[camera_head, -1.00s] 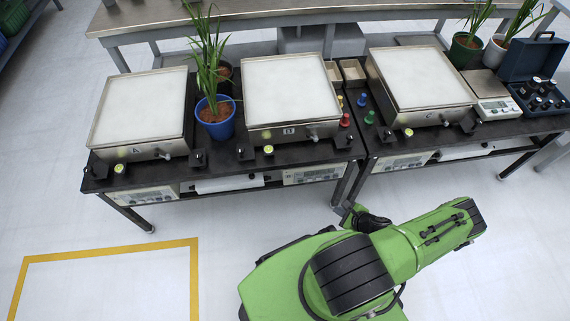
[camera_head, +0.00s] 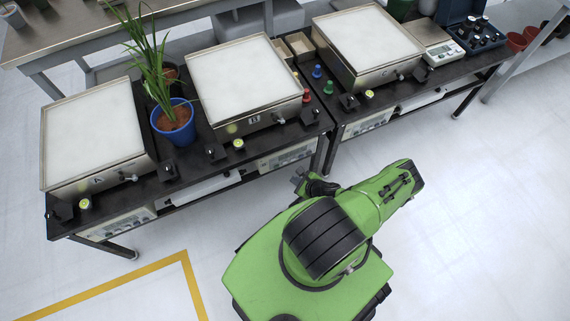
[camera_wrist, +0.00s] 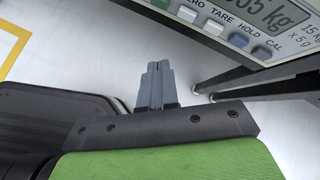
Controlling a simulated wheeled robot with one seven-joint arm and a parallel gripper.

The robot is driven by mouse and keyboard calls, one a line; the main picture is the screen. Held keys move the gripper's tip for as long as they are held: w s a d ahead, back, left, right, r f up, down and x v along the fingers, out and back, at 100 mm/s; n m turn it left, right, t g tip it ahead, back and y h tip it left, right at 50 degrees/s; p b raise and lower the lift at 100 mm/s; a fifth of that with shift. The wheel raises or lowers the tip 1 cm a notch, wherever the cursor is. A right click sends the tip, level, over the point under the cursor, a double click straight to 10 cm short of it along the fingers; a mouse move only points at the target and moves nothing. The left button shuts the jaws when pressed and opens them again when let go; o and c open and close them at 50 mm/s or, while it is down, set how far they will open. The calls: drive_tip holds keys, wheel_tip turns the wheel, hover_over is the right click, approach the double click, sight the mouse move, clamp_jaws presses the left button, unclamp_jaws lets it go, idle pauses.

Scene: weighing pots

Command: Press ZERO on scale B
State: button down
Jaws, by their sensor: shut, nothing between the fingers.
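Scale B (camera_head: 246,82) has a wide pale plate and stands on the black bench, with its B tag on the front edge. Its control panel (camera_head: 287,157) is set under the bench top below it. My gripper (camera_head: 300,178) is just in front of that panel, empty. In the wrist view its closed fingertips (camera_wrist: 155,66) point up over the floor, apart from a panel with a digital display (camera_wrist: 270,14). The ZERO button (camera_wrist: 187,14) is at the panel's upper left, its label partly cut off. TARE, HOLD and CAL buttons follow to the right.
Scale A (camera_head: 92,132) and scale C (camera_head: 368,45) stand on either side. A potted plant in a blue pot (camera_head: 173,122) stands between A and B. Bench legs (camera_head: 330,155) stand right of my gripper. Open floor lies in front.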

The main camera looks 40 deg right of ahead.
drive_tip(key=shift+w+d, duration=0.2)
drive_tip(key=shift+w, duration=0.5)
drive_tip(key=shift+w+d, duration=0.2)
drive_tip(key=shift+w, duration=0.55)
drive_tip(key=shift+w+d, duration=0.2)
drive_tip(key=shift+w, duration=0.5)
drive_tip(key=shift+w+d, duration=0.15)
drive_tip(key=shift+w, duration=0.25)
drive_tip(key=shift+w+d, duration=0.15)
drive_tip(key=shift+w, duration=0.25)
idle(0.7)
idle(0.4)
drive_tip(key=shift+s+a, duration=0.3)
drive_tip(key=shift+s, duration=0.5)
drive_tip(key=shift+s, duration=0.1)
drive_tip(key=s+p, duration=0.1)
drive_tip(key=s, duration=0.1)
drive_tip(key=s+a, duration=0.1)
drive_tip(key=s, duration=0.1)
drive_tip(key=shift+s+a+p, duration=0.2)
drive_tip(key=shift+s+p, duration=0.1)
drive_tip(key=shift+p, duration=0.05)
